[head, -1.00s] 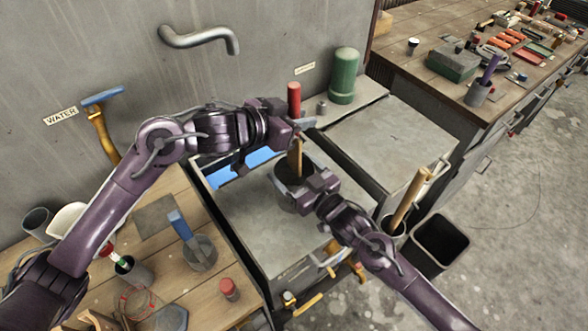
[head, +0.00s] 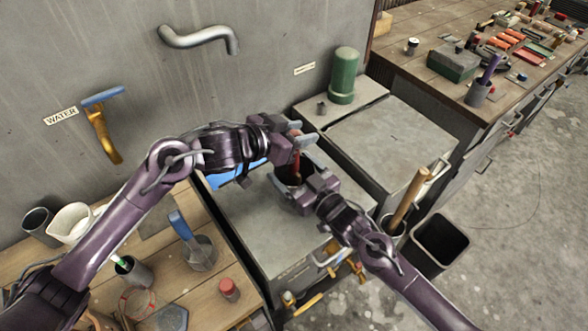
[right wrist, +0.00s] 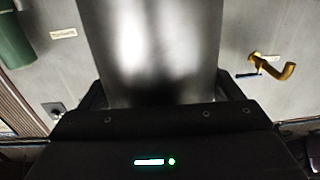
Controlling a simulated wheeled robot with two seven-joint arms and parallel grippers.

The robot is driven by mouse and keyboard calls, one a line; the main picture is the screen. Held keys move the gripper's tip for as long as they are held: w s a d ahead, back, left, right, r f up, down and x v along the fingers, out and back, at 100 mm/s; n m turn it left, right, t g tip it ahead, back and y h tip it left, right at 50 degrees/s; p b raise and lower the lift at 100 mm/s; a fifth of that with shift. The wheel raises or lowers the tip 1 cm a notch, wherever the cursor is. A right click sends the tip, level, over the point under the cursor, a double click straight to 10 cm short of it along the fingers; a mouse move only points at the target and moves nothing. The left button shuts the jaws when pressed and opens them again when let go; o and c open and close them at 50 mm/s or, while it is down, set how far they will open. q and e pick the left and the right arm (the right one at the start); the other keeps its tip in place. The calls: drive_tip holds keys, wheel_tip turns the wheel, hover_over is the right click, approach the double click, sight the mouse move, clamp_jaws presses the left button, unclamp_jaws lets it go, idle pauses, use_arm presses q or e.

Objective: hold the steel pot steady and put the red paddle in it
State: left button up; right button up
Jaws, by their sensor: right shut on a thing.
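The steel pot (head: 284,194) stands on the grey counter, partly hidden by my right gripper; its shiny wall (right wrist: 150,45) fills the middle of the right wrist view. My right gripper (head: 303,196) is shut on the pot's near right side. The red paddle (head: 297,167) stands in the pot with its red handle up; its lower part is hidden inside. My left gripper (head: 298,134) is above the pot, its fingers spread around the top of the red handle.
Behind stand a green cylinder (head: 344,75) and a wall spout (head: 200,38). At left, a wooden bench holds a white jug (head: 70,222), a blue-handled tool (head: 181,225) and a red-capped jar (head: 229,290). A dark bin (head: 438,245) stands at right.

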use_arm(q)
drive_tip(key=shift+o, duration=0.9)
drive_tip(key=v, duration=1.2)
use_arm(e)
drive_tip(key=o, duration=0.8)
drive_tip(key=shift+o, duration=0.2)
drive_tip(key=v, duration=1.2)
